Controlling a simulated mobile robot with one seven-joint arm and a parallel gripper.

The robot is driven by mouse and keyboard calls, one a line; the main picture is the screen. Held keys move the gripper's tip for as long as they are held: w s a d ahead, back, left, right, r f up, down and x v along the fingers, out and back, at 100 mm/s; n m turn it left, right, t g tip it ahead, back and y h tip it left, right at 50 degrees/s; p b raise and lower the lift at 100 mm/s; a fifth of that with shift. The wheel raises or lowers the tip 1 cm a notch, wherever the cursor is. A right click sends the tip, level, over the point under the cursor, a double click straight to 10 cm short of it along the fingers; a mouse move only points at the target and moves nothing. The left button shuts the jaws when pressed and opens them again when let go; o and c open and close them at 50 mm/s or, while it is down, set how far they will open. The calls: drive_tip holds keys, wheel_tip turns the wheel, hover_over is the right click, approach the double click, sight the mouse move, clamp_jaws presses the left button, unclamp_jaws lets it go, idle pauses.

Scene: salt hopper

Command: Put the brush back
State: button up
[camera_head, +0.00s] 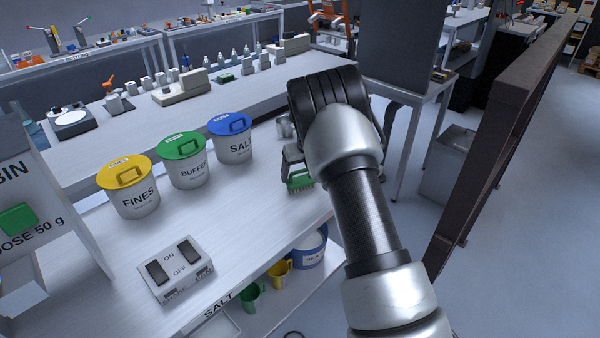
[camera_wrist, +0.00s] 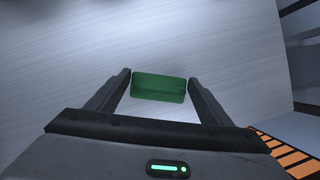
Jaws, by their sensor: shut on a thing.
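The brush (camera_head: 301,181) has a green back with bristles under it. In the head view it shows just left of my forearm, over the right end of the white bench (camera_head: 255,205). My gripper (camera_head: 293,168) is shut on the brush, partly hidden behind my wrist. In the wrist view the green brush (camera_wrist: 158,87) lies between the two fingertips of my gripper (camera_wrist: 159,82), with the bench surface behind it. I cannot tell whether the bristles touch the bench.
Fines (camera_head: 129,187), buffer (camera_head: 185,160) and salt (camera_head: 231,139) canisters stand on the bench left of my gripper. An on/off switch box (camera_head: 175,270) sits near the front edge. A metal cup (camera_head: 285,127) is partly hidden behind my arm. A brown partition (camera_head: 490,140) stands right.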

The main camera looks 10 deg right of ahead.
drive_tip(key=o, duration=1.1)
drive_tip(key=s+r+n, duration=0.2)
drive_tip(key=s+r, duration=0.1)
drive_tip(key=r, duration=0.3)
drive_tip(key=s+r+n+p, duration=0.1)
drive_tip(key=s+r, duration=0.3)
drive_tip(key=r, duration=0.3)
drive_tip(key=s+r+n, duration=0.2)
drive_tip(key=s+r, duration=0.1)
drive_tip(key=r, duration=0.3)
drive_tip(key=s+r+n+y, duration=0.1)
drive_tip(key=s+r+n, duration=0.85)
drive_tip(key=s, duration=0.35)
drive_tip(key=s+n+t+h, duration=0.1)
drive_tip(key=s+n+h, duration=0.1)
drive_tip(key=s+n, duration=1.6)
drive_tip(key=s, duration=0.4)
drive_tip(key=shift+r+n, duration=0.2)
drive_tip(key=shift+n, duration=0.15)
